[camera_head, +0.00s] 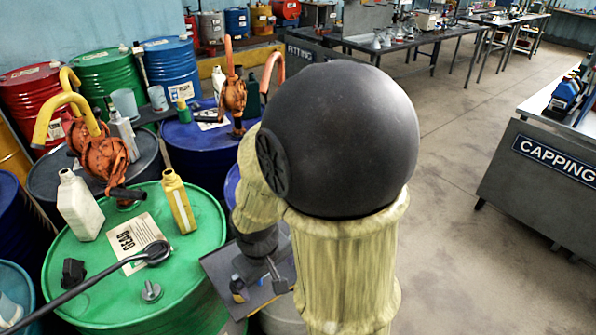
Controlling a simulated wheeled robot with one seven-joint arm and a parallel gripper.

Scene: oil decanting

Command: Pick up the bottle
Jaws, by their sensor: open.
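A white bottle (80,206) stands upright on the green drum (205,262) at the left. A yellow bottle with a white label (178,203) stands on the same drum, to the right of the white one. I cannot tell which bottle the task means. My gripper (259,285) points down to the right of the green drum, over a dark flat surface. It is open, and I see nothing held in it. My arm hides part of the space behind the gripper.
An orange hand pump with a yellow handle (105,158) stands behind the bottles. A label sheet (135,241), a dark-headed rod (158,251) and a grey cap (151,291) are on the green drum. A capping bench (545,185) stands right; the floor between is clear.

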